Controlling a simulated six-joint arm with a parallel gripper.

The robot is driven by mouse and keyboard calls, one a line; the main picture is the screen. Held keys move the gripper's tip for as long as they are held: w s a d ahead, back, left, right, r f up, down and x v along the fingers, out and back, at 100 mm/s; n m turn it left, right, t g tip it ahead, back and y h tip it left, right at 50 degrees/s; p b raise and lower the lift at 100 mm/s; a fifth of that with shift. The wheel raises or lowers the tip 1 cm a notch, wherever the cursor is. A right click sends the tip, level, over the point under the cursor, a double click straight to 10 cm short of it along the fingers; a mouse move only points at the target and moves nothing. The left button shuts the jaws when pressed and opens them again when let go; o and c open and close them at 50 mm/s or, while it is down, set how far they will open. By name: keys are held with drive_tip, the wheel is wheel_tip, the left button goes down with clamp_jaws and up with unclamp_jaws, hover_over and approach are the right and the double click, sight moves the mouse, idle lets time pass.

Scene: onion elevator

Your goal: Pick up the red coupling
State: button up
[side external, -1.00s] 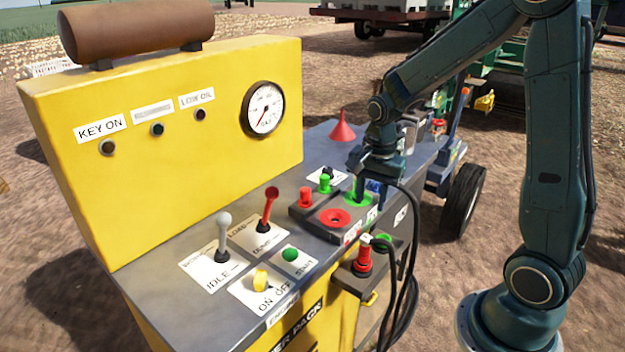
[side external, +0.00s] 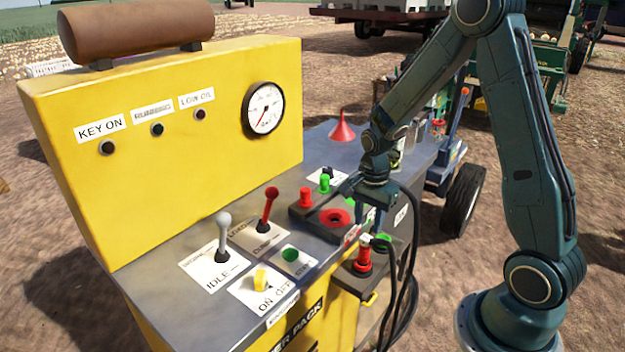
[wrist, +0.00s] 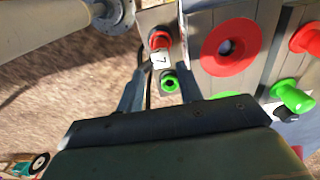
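The red coupling (side external: 363,260) stands upright on the small lower panel at the right end of the yellow console, with a black hose beside it. In the wrist view a red coupling (wrist: 159,40) shows ahead, just beyond my fingertips, with a white tag marked 7 below it. A green ring socket (wrist: 170,83) shows between my fingers. My gripper (side external: 373,222) points down, above and slightly behind the red coupling in the side view. Its two fingers (wrist: 157,74) are apart, with nothing held between them. The fingertips are partly hard to make out in the side view.
A red lever (side external: 268,207) and grey lever (side external: 224,235) stand to the left. Black hoses (side external: 405,270) hang at the right. A red funnel (side external: 342,128) stands behind.

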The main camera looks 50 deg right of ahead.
sight(365, 247)
drive_tip(key=shift+f, duration=2.2)
drive_tip(key=shift+d+f, duration=0.1)
drive_tip(key=shift+f, duration=2.45)
clamp_jaws()
